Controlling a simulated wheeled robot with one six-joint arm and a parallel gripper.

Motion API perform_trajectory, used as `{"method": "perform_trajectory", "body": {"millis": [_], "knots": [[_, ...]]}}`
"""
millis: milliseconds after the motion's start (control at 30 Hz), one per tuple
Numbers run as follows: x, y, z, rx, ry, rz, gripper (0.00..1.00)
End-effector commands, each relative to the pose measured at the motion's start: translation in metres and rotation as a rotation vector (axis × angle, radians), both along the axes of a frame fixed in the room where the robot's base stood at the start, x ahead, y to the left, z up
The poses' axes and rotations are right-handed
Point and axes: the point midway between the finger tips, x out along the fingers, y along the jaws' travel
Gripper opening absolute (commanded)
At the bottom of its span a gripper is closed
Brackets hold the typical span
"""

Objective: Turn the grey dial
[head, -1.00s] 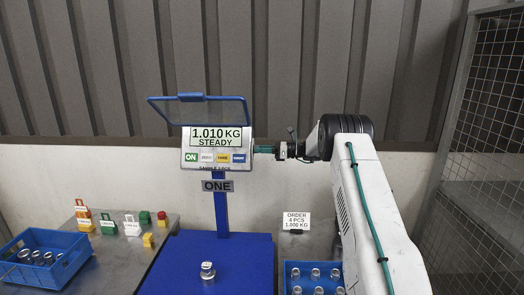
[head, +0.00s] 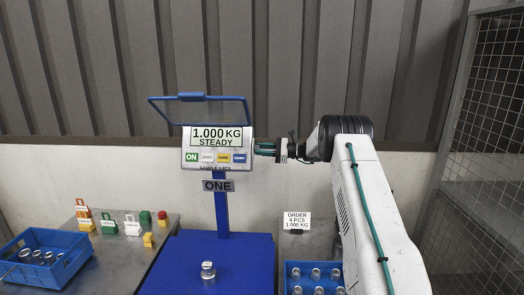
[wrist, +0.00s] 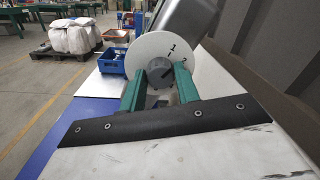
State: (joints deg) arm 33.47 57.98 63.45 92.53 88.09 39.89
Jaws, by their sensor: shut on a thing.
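The grey dial (wrist: 160,72) sits at the centre of a white disc (wrist: 150,46) marked 1 and 2, on the right side of the scale's display head. Its dark pointer line aims up and right, toward the 2. My gripper (wrist: 160,84) is shut on the dial, with a green finger on either side of it. In the head view my gripper (head: 264,149) reaches the display head from the right, and the dial is hidden there. The display (head: 217,137) reads 1.000 KG STEADY.
One metal weight (head: 208,270) stands on the blue scale platform (head: 185,265). A blue crate of metal parts (head: 314,267) is right of it, another crate (head: 78,262) far left. An order card (head: 296,221) reads 4 PCS 1.000 KG. A raised blue-framed cover (head: 200,110) stands above the display.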

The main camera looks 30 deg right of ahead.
Motion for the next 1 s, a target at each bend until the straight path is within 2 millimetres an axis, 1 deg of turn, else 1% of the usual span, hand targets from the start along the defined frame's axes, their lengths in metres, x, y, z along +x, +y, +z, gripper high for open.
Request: {"method": "perform_trajectory", "body": {"millis": [200, 400, 967, 1000], "knots": [[0.0001, -0.0022, 0.0011, -0.075, -0.114, -0.006, 0.09], [0.0000, -0.0023, 0.0012, -0.120, -0.179, -0.005, 0.09], [0.0001, -0.0026, 0.0014, -0.141, -0.209, -0.007, 0.09], [0.0001, -0.0026, 0.0014, -0.141, -0.209, -0.007, 0.34]]}}
